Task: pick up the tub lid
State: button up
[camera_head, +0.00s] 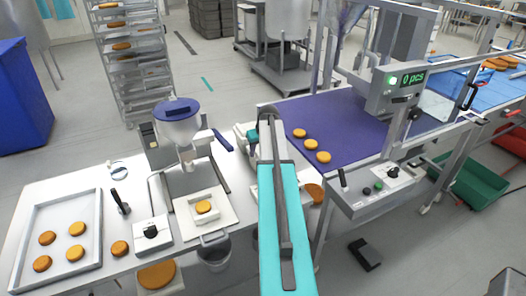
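I cannot surely tell which thing is the tub lid. A round dark-blue lid (176,108) sits on top of the pale hopper (178,128) of the filling machine, left of my arm. A small pale disc (119,169) lies on the white table behind the tray; it is too small to identify. My teal and grey arm reaches up the middle of the picture. Its end, with my gripper (251,136), is beside the purple belt, right of the hopper and apart from it. The fingers are too small and partly hidden to show their state.
The white table (60,180) carries a tray (97,222) of orange rounds, a control box (152,231) and a round on a white plate. A purple conveyor (345,130) with 3 rounds stands right. Orange-topped tub (157,275) and grey bucket (215,256) stand below the table's front edge.

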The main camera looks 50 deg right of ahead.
jog(key=shift+c, duration=0.3)
grip_shut()
dwell(0.5)
jog(key=shift+r+b, duration=1.05)
jog(key=shift+r, duration=0.55)
jog(key=s+a+r+b, duration=0.1)
jog(key=s+a+b, duration=0.3)
jog(key=s, duration=1)
jog(key=a, duration=0.3)
jog(key=shift+a+r+b, duration=0.35)
jog(key=shift+a, duration=0.05)
jog(key=shift+r, duration=0.2)
jog(key=shift+r+p, duration=1.8)
jog(key=shift+r, duration=0.5)
